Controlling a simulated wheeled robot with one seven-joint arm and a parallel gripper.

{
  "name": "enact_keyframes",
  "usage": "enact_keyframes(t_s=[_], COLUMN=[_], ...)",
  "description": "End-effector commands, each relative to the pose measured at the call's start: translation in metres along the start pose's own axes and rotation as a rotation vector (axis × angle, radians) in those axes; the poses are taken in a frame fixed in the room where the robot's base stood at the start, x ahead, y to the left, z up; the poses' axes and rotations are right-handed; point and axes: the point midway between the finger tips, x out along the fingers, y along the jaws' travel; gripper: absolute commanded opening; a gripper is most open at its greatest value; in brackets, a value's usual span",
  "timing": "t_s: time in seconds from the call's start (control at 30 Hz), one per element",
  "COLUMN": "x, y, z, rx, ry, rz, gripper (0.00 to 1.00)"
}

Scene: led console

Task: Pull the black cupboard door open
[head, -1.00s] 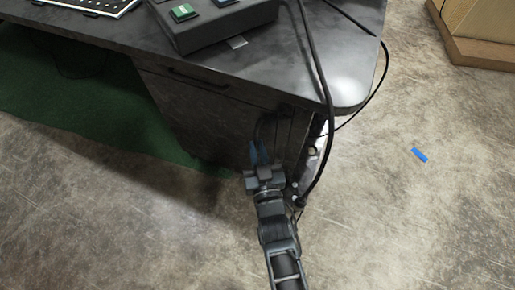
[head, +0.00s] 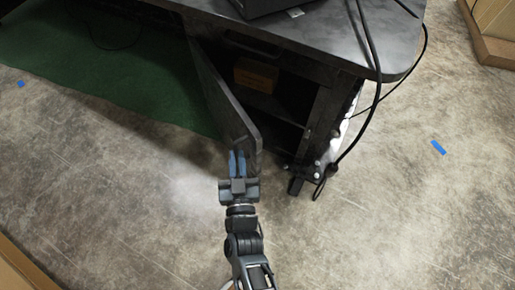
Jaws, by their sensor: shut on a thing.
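The black cupboard door (head: 222,98) stands swung out from the dark desk, hinged at its left side. Its free edge points toward me. My gripper (head: 238,160) is at the door's near end, with its blue fingers shut at the door's free edge. The handle itself is hidden by the fingers. The cupboard's inside shows to the right of the door, with a shelf (head: 262,103) and a brown box (head: 256,75) on it.
The dark desk top (head: 330,38) overhangs the cupboard. Black cables (head: 377,95) hang at its right corner, near the desk's foot. A green mat (head: 110,85) lies to the left. Bare floor (head: 120,190) is open in front. Wooden furniture stands at the far right (head: 495,30) and lower left (head: 20,270).

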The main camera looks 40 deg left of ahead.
Motion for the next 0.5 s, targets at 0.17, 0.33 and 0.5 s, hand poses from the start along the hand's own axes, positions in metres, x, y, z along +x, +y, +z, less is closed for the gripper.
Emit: enact_keyframes(t_s=[0.17,0.33,0.5], x=[-0.001,-0.003,-0.004], y=[-0.045,-0.075,-0.105], z=[-0.004,-0.003,-0.002], rx=[-0.001,-0.002,-0.001], ry=[0.005,0.007,0.010], rz=[-0.011,-0.009,0.002], gripper=[0.00,0.00,0.00])
